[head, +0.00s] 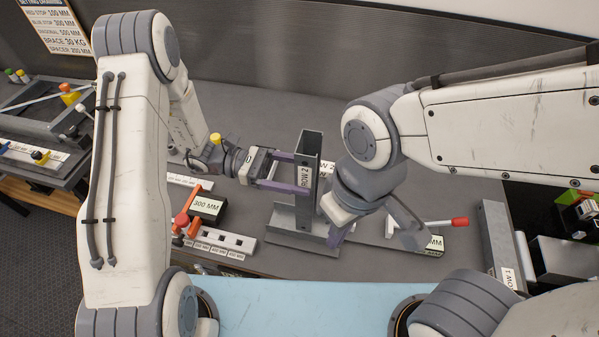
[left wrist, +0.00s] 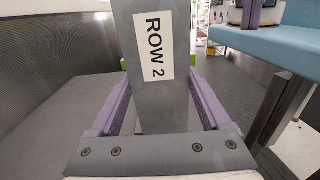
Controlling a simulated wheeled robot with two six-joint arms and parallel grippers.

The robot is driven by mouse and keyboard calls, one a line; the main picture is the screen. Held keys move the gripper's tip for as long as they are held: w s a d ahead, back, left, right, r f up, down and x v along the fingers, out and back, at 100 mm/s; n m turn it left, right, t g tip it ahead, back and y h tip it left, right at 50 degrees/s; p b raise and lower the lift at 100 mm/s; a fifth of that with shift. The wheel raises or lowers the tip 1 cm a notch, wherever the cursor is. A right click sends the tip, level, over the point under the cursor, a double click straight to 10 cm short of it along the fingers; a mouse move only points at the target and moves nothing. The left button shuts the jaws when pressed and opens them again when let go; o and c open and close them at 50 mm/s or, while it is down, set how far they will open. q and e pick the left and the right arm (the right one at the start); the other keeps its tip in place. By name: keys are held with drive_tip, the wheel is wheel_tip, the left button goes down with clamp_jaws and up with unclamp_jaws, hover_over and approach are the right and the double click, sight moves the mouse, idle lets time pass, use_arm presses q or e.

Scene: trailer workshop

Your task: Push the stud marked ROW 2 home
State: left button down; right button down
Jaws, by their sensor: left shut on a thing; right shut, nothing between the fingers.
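In the left wrist view the stud (left wrist: 150,90) rises between the two fingers.
A red-handled tool (head: 440,223) lies to the right. A grey ROW 1 piece (head: 497,235) is at the right edge. The bench behind the stud is clear.

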use_arm(q)
drive_tip(key=shift+f+b, duration=1.35)
drive_tip(key=shift+f, duration=0.6)
unclamp_jaws()
drive_tip(key=shift+r, duration=0.1)
drive_tip(key=w+a+b, duration=0.2)
drive_tip(key=a+b, duration=0.2)
drive_tip(key=a, duration=0.6)
drive_tip(key=shift+a, duration=0.15)
